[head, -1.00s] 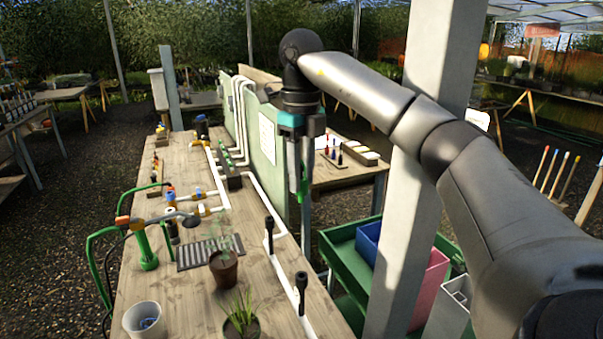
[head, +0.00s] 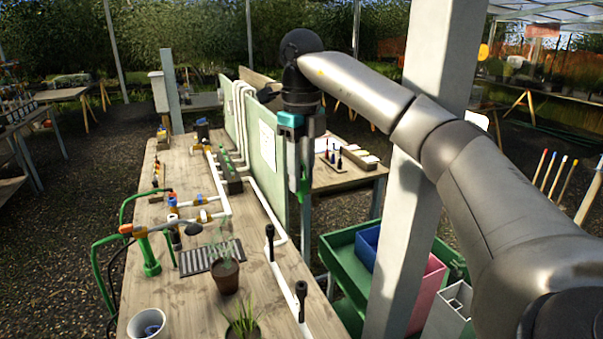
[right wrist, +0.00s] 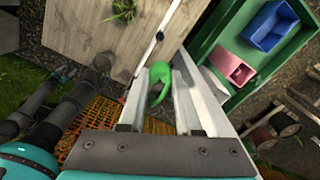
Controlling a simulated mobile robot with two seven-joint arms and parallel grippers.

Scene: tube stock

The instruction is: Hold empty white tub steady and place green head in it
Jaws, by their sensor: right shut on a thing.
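The green head (right wrist: 158,85) is a small curved green piece between the pale fingers of my right gripper (right wrist: 160,95) in the right wrist view. My right gripper (head: 304,192) is shut on it and points down in the head view, above the floor by the bench's right side. A round white tub (head: 147,324) stands at the bench's near left corner, with something bluish inside. My right gripper is away from both. My left gripper is out of view.
The wooden bench (head: 165,275) carries a potted plant (head: 226,277), a green-handled sprayer (head: 149,258), pipes and upright black-tipped rods. A white post (head: 415,160) stands behind my right arm. A green cart (head: 348,262) holds blue (head: 368,245) and pink (head: 428,295) bins.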

